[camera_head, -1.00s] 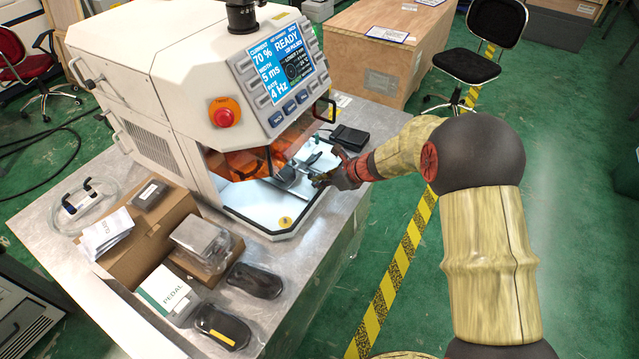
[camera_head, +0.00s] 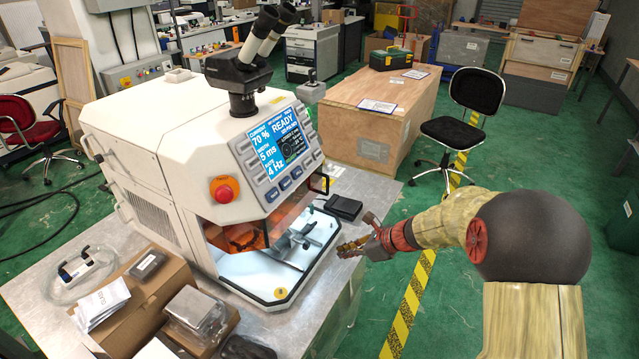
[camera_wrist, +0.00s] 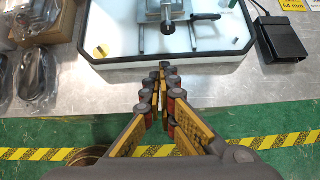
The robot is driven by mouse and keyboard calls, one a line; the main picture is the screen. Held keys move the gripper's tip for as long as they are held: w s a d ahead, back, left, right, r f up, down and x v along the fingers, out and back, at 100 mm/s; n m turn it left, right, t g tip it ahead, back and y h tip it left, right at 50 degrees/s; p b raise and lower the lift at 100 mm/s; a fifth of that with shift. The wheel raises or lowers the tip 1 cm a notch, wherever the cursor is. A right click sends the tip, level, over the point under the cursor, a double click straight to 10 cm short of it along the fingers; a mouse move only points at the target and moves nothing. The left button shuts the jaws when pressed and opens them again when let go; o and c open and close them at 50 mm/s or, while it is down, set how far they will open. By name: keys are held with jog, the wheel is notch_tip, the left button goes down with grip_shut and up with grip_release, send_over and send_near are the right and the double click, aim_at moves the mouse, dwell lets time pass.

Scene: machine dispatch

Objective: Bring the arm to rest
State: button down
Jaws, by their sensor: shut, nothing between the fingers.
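My gripper (camera_head: 345,249) is at the front right of the white machine, just outside its open work chamber, apart from it. In the wrist view my gripper (camera_wrist: 164,68) points at the table's front edge, its fingertips together with nothing held. My arm reaches in from the right of the head view. The machine (camera_head: 165,130) stands on the metal table, and its screen reads READY. A clamp fixture (camera_head: 300,238) sits on the white chamber floor; it also shows in the wrist view (camera_wrist: 165,12).
A black pedal (camera_head: 343,207) lies on the table beside the chamber. Cardboard boxes (camera_head: 150,305) and bagged parts are at the table's left front. A wooden crate (camera_head: 375,120) and black chair (camera_head: 465,120) stand behind. Green floor with yellow-black tape (camera_head: 408,310) is open at right.

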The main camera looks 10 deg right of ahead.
jog(key=s+n+g+h, duration=0.1)
jog(key=s+n+g, duration=0.3)
jog(key=s+n, duration=0.9)
jog(key=s+d+r+n+t+h, duration=0.2)
jog(key=s+r+n, duration=0.4)
jog(key=s+r, duration=0.4)
jog(key=s+d+r+n+t+h, duration=0.2)
jog(key=s+r+n+h, duration=0.2)
jog(key=s+r, duration=0.6)
jog(key=shift+s+d+r+n, duration=0.25)
jog(key=shift+r+n, duration=0.3)
jog(key=shift+n, duration=0.65)
